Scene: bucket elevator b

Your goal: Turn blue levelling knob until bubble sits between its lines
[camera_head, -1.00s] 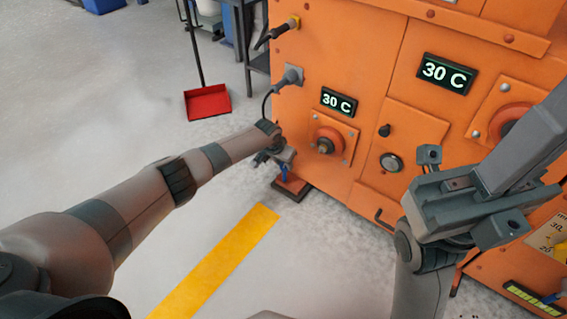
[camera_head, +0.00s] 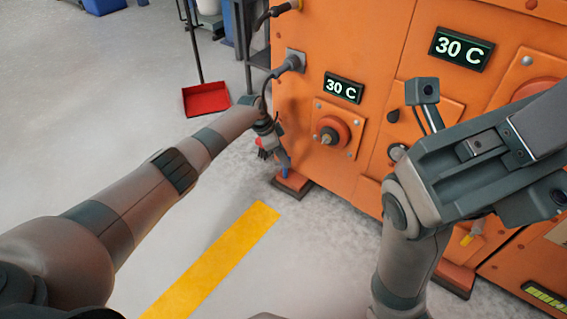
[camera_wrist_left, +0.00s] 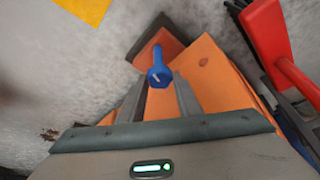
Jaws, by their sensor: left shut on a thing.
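The blue levelling knob (camera_head: 285,172) stands above an orange foot with a dark base (camera_head: 292,184) at the orange machine's near left corner. My left gripper (camera_head: 278,157) comes down on it from above. In the left wrist view the blue knob (camera_wrist_left: 158,76) sits at the tips of my left fingers (camera_wrist_left: 160,90), which are shut on it. A level vial (camera_head: 545,295) with yellow-green liquid shows at the lower right of the head view; its bubble's place between the lines is too small to tell. My right gripper (camera_head: 480,160) is up at the right, its finger state unclear.
A red dustpan (camera_head: 206,99) stands on the floor at left. The floor around the yellow stripe (camera_head: 215,260) is clear.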

